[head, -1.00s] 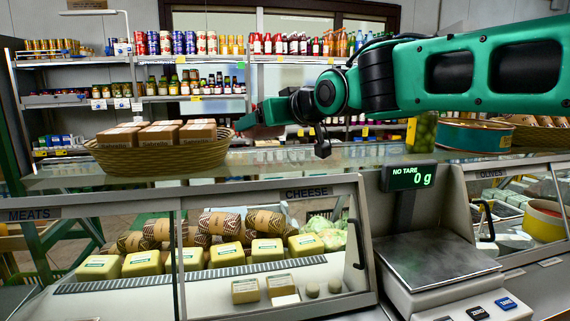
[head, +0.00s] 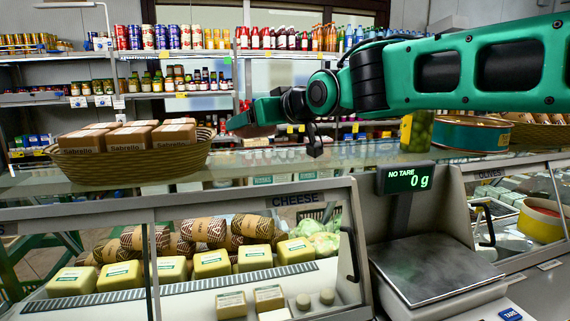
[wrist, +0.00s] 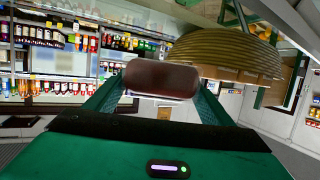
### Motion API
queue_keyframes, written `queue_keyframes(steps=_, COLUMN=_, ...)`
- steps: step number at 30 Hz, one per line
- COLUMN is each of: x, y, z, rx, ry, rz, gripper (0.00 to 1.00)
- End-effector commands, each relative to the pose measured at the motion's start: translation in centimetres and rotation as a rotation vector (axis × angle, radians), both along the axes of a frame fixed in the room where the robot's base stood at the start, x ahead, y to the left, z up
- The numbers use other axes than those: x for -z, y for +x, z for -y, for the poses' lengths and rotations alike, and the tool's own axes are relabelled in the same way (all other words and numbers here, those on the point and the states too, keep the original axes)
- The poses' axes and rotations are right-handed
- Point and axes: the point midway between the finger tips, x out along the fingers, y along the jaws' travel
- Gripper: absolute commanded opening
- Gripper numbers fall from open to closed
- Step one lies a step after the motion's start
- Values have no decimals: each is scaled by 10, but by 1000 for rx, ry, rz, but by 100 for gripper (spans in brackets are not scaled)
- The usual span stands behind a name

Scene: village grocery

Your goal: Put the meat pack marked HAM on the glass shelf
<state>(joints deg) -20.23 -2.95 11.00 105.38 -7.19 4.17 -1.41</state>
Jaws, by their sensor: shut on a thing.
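My gripper (head: 238,122) is held above the counter's glass top, right of the wicker basket in the head view. In the wrist view its two green fingers are shut on a dark reddish-brown, rounded pack (wrist: 162,79). In the head view only a small reddish part of the pack (head: 252,131) shows under the fingers. No marking can be read on it, so I cannot tell if it says HAM.
A wicker basket (head: 130,170) of Sabrello packs stands on the glass at left. A jar of olives (head: 420,131) and a large tin (head: 470,135) stand at right. The scale display (head: 407,178) rises in front. The cheese case (head: 250,205) is below, with stocked shelves behind.

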Motion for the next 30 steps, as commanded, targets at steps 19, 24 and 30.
queue_keyframes(steps=19, x=60, y=80, z=62, rx=1, ry=0, rz=2, gripper=42)
queue_keyframes(steps=24, x=72, y=80, z=62, rx=0, ry=0, rz=0, gripper=42)
queue_keyframes(steps=30, x=98, y=80, z=62, rx=0, ry=0, rz=0, gripper=42)
